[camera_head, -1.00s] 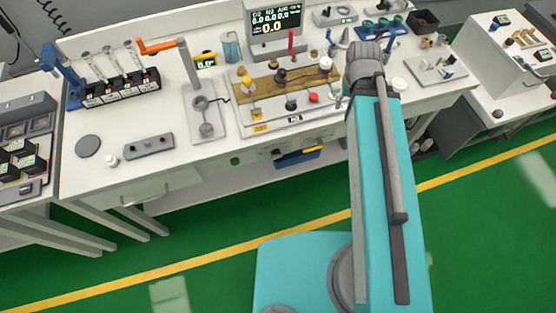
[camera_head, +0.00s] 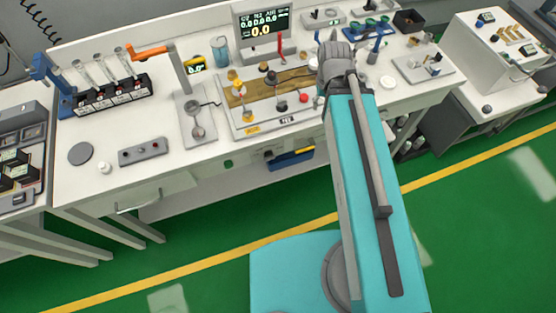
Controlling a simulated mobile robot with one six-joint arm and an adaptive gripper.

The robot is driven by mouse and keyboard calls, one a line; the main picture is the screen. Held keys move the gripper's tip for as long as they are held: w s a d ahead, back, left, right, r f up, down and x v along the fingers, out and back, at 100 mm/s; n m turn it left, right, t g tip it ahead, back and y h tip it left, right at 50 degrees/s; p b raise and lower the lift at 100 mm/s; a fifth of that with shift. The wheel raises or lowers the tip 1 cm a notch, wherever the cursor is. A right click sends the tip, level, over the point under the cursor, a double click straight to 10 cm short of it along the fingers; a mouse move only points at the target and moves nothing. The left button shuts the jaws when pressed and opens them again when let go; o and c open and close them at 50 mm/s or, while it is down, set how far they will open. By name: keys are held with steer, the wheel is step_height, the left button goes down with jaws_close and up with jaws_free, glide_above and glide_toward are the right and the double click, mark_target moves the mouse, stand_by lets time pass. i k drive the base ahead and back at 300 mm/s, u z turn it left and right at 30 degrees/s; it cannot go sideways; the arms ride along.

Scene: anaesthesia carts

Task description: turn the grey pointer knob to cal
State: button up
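The grey ridged end of my arm, with my gripper (camera_head: 336,58), is above the right part of the white bench, beside the wooden-topped panel (camera_head: 240,97). Its fingers cannot be made out, so I cannot tell whether it is open or shut. I cannot surely pick out the grey pointer knob or any "cal" mark at this size. A grey box with small round controls (camera_head: 142,150) lies at the bench's front left. Dark and red knobs (camera_head: 304,97) stand on the panel. My arm hides part of the bench around the gripper.
A display (camera_head: 263,20) stands at the back of the bench. An orange-handled lever (camera_head: 148,51) and a row of black units with glass tubes (camera_head: 112,95) stand at left. A white cabinet (camera_head: 490,50) is at right. The green floor in front is clear.

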mark_target(269, 155)
steer(key=k, duration=2)
steer(key=z, duration=0.5)
steer(key=i, duration=1)
